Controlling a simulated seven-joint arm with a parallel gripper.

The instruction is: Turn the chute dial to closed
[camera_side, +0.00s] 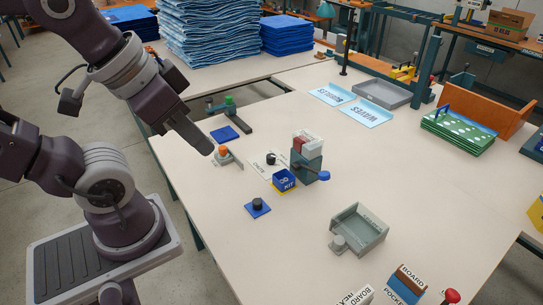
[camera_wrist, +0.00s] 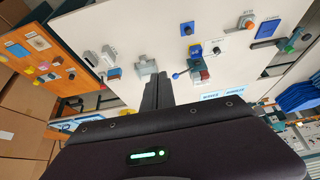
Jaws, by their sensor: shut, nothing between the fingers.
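A black dial knob (camera_side: 271,158) sits on a white lettered plate left of a grey-green dispenser (camera_side: 305,165) in the side view; I take it for the chute dial, and its pointer setting is too small to read. It also shows in the wrist view as a small dark knob (camera_wrist: 216,49). My gripper (camera_side: 209,149) is shut and empty, raised above the left part of the table, left of the dial and not touching it. In the wrist view my closed fingers (camera_wrist: 158,88) point toward the table.
An orange knob (camera_side: 223,151) stands close to my fingertips. A black knob on a blue base (camera_side: 257,205) and a grey tray (camera_side: 359,232) stand nearer. Bare table lies between.

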